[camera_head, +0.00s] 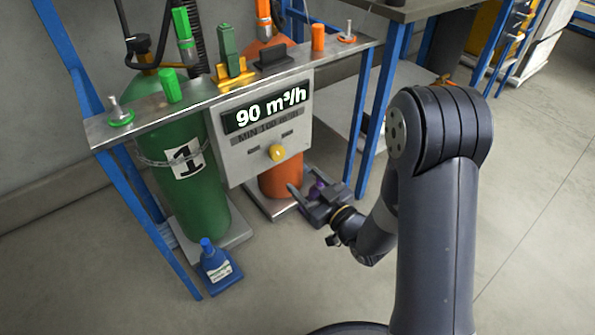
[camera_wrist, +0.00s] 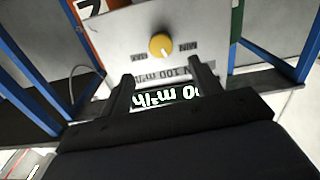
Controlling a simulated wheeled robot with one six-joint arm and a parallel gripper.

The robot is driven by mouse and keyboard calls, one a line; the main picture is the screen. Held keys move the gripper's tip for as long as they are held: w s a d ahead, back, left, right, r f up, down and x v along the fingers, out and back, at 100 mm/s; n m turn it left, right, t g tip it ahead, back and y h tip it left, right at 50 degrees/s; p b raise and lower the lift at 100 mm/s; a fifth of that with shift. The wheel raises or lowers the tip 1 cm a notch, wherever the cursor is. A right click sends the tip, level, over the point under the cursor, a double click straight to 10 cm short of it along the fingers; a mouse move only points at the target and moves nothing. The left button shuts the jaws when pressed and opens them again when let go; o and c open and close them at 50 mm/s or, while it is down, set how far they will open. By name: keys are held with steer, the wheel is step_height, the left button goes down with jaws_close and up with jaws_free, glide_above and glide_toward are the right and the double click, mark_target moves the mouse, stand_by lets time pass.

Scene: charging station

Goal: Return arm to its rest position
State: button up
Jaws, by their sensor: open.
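My gripper (camera_head: 308,194) is open and empty, low in front of the charging station. It is below and to the right of the yellow knob (camera_head: 277,153) on the grey panel (camera_head: 240,160). The panel display (camera_head: 266,112) reads 90 m³/h. My dark arm bends down from the right side of the head view. In the wrist view, the two fingers (camera_wrist: 163,85) stand apart, with the yellow knob (camera_wrist: 160,44) beyond them and the display (camera_wrist: 165,97) partly hidden by the gripper body.
A metal shelf (camera_head: 140,117) on blue legs carries green and orange fittings. A green cylinder (camera_head: 190,190) numbered 1 and an orange cylinder (camera_head: 282,180) stand below it. A blue bottle (camera_head: 216,268) stands on the floor. Open floor (camera_head: 540,200) lies to the right.

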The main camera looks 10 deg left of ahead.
mark_target(279, 157)
steer(key=shift+s+d, duration=0.2)
steer(key=b+x, duration=0.1)
steer(key=x, duration=1)
steer(key=shift+r, duration=0.1)
steer(key=shift+s+m+p, duration=0.1)
steer(key=shift+m+p, duration=0.5)
steer(key=shift+m, duration=0.1)
